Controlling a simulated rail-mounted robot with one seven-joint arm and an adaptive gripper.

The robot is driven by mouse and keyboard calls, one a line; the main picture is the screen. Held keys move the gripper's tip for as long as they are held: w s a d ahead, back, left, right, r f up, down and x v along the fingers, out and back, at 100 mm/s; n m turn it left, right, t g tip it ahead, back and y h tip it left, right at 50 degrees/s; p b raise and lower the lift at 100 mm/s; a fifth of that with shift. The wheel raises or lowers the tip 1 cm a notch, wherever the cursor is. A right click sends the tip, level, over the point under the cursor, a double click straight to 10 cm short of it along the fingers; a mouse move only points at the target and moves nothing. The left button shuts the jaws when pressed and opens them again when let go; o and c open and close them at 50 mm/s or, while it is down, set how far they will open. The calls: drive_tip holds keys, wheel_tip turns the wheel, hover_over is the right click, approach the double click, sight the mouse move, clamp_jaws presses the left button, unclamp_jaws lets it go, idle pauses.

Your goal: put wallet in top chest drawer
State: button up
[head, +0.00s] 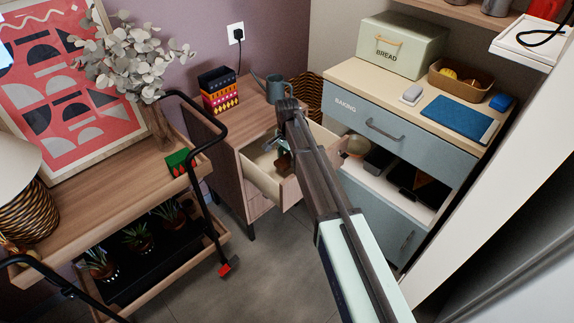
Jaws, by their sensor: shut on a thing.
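The chest (228,168) stands in the middle of the head view, and its top drawer (262,184) is pulled open. My gripper (281,154) is at the open drawer, partly hidden behind my dark arm. It is shut on a small brown thing that looks like the wallet (284,163). The wallet shows over the drawer's opening. I cannot tell whether it touches the drawer floor. The right part of the drawer is hidden by my arm.
A watering can (278,88) and patterned boxes (219,90) stand on the chest. A wooden trolley (95,190) with a black handle is at the left. A blue cabinet (400,140) with a bread bin (402,45) is close at the right.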

sight(287, 159)
drive_tip(key=shift+f, duration=1.9)
drive_tip(key=shift+f, duration=0.15)
drive_tip(key=o, duration=1.2)
wheel_tip(287, 159, up, 12)
drive_tip(key=shift+r, duration=0.15)
